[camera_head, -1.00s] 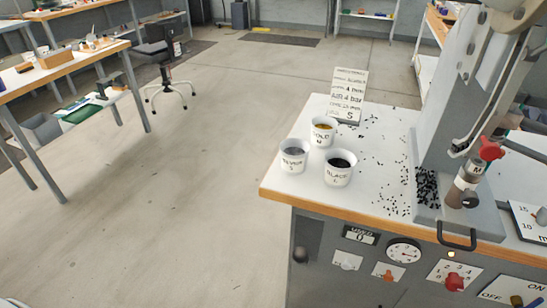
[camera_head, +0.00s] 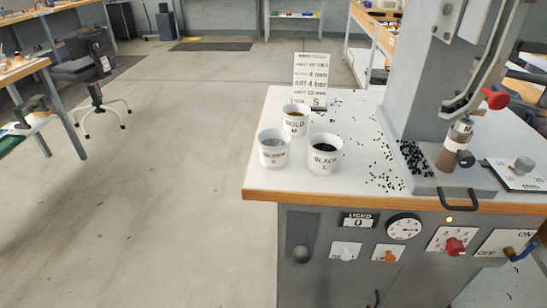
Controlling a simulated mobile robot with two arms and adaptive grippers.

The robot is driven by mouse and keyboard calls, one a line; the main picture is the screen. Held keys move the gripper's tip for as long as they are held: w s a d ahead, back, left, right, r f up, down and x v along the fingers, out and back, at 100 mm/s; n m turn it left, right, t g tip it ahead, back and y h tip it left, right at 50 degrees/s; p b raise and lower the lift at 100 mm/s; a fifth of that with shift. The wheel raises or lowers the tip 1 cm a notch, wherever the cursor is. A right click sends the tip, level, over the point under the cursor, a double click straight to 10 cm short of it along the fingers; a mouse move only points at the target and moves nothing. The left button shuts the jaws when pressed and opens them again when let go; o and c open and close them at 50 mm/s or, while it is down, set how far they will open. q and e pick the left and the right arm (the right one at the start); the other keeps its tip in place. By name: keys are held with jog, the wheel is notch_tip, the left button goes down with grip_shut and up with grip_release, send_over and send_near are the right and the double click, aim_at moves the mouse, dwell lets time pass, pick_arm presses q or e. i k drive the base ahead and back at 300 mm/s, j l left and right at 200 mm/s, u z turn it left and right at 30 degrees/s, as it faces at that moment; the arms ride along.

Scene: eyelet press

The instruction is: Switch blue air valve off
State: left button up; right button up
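The blue air valve (camera_head: 526,249) is at the lower right of the head view, on the front of the press bench. Its blue lever slants up to the right from a brass-coloured body (camera_head: 509,251). The white plate (camera_head: 497,243) behind it reads ON at the upper right and OFF at the lower left. The lever lies nearer the ON side than the OFF word. Neither of my grippers is in view.
The front panel also carries a gauge (camera_head: 404,227), a red knob (camera_head: 455,246), an orange knob (camera_head: 390,256) and a counter reading 0 (camera_head: 359,220). Three cups, including a black-labelled one (camera_head: 325,154), stand on the bench top (camera_head: 262,180). Open floor (camera_head: 180,190) lies left.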

aim_at(513, 258)
jog(key=k+l, duration=0.15)
jog(key=l, duration=0.15)
jog(key=z, duration=1.4)
jog(key=k+l+u, duration=0.2)
jog(key=l, duration=0.35)
jog(key=i, duration=0.1)
